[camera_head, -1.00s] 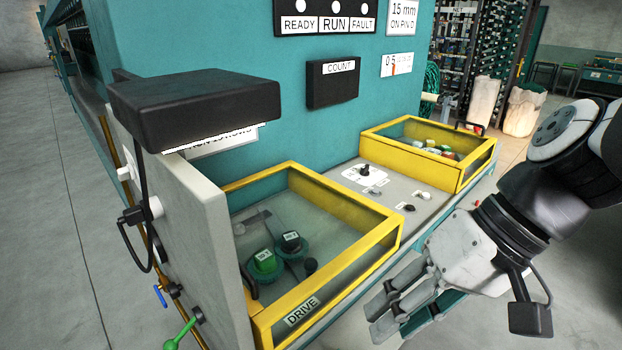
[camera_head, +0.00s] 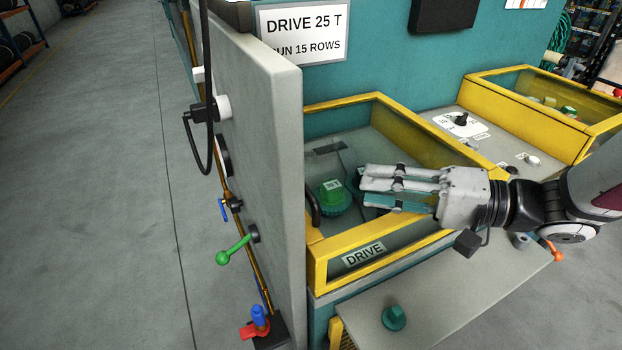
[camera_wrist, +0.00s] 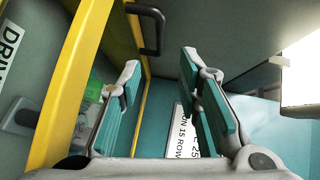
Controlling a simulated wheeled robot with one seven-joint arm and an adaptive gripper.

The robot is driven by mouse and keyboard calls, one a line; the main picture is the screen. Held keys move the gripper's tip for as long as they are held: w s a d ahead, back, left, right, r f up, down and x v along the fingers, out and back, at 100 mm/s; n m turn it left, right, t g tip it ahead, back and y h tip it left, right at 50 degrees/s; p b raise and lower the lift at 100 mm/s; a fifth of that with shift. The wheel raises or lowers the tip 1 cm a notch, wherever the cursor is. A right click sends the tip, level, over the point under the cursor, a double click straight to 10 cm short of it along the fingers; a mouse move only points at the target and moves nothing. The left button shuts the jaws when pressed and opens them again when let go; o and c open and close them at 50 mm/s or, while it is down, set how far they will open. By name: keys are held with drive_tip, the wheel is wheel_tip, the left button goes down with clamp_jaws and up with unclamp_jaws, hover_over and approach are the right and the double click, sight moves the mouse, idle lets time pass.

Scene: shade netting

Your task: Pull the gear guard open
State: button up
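The gear guard (camera_head: 402,238) is a yellow-framed clear cover labelled DRIVE, sitting down over the gears. Its black bar handle (camera_head: 314,211) is at the guard's left side, close to the grey upright panel. The handle (camera_wrist: 158,30) also shows in the wrist view, ahead of the fingertips. My gripper (camera_head: 366,187) is in front of or above the guard, to the right of the handle. In the wrist view, my gripper (camera_wrist: 160,64) is open, its teal-padded fingers apart with nothing between them. A green gear (camera_head: 334,197) shows through the guard; my fingers hide part of the inside.
The grey panel (camera_head: 262,160) stands close on the handle's left, with a green-knobbed lever (camera_head: 236,250) on its outer side. A second yellow-framed cover (camera_head: 540,106) is at the right. A low shelf (camera_head: 440,300) bears a green knob-like part (camera_head: 394,318). The floor at left is clear.

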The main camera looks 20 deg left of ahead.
sight(308, 182)
drive_tip(key=a, duration=0.4)
drive_tip(key=a+f, duration=0.1)
drive_tip(key=a, duration=0.2)
drive_tip(key=s+a+p, duration=0.1)
drive_tip(key=a, duration=0.3)
drive_tip(key=shift+a+f, duration=0.35)
drive_tip(key=shift+f, duration=0.05)
drive_tip(key=shift+c, duration=0.6)
clamp_jaws()
